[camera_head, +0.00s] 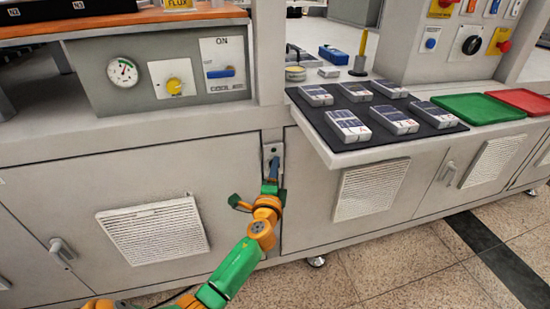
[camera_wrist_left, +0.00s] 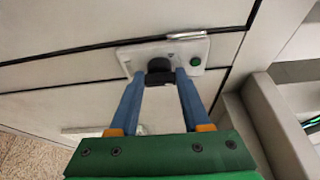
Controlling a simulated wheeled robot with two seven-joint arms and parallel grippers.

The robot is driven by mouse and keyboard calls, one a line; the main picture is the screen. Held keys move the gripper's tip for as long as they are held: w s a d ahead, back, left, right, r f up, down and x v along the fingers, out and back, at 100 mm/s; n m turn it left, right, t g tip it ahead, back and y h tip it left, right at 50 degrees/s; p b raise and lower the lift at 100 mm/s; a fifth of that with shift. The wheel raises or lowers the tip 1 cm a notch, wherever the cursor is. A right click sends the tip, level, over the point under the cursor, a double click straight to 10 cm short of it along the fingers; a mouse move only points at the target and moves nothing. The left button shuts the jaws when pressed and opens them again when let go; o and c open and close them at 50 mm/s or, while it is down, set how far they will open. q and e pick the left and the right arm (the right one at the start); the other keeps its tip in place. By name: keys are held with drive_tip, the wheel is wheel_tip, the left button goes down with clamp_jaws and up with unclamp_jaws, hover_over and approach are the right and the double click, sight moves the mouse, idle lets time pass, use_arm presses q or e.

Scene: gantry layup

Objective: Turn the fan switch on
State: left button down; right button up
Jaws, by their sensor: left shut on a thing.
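The fan switch is a black knob (camera_wrist_left: 159,68) on a small pale plate (camera_wrist_left: 195,48) with a round green button or lamp (camera_wrist_left: 195,62). The plate also shows in the head view (camera_head: 272,149), on the grey cabinet front below the counter; no label can be read on it. My left gripper (camera_head: 273,166) reaches up to the plate. In the left wrist view its two blue fingers (camera_wrist_left: 160,76) stand on either side of the knob, shut on it. The knob is partly hidden, so its on or off setting cannot be told. My right gripper is not in view.
Above left is a panel with a gauge (camera_head: 122,72), a yellow knob (camera_head: 174,86) and a blue rocker switch (camera_head: 220,73). A shelf with a dark mat (camera_head: 345,150) holding several grey boxes juts out at right. A green tray (camera_head: 478,108) lies beyond it.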

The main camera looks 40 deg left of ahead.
use_arm(q)
drive_tip(key=shift+d+r+m+g+p, duration=0.1)
drive_tip(key=shift+m+g+p, duration=0.75)
drive_tip(key=shift+m+p, duration=1.2)
drive_tip(key=shift+r+m+g+p, duration=0.1)
drive_tip(key=shift+m+g+p, duration=1)
drive_tip(key=shift+p, duration=1.6)
drive_tip(key=shift+m+t, duration=0.25)
drive_tip(key=shift+m, duration=0.1)
drive_tip(key=shift+c, duration=1.8)
unclamp_jaws()
drive_tip(key=shift+w, duration=0.1)
drive_tip(key=p+v, duration=0.3)
drive_tip(key=v, duration=0.4)
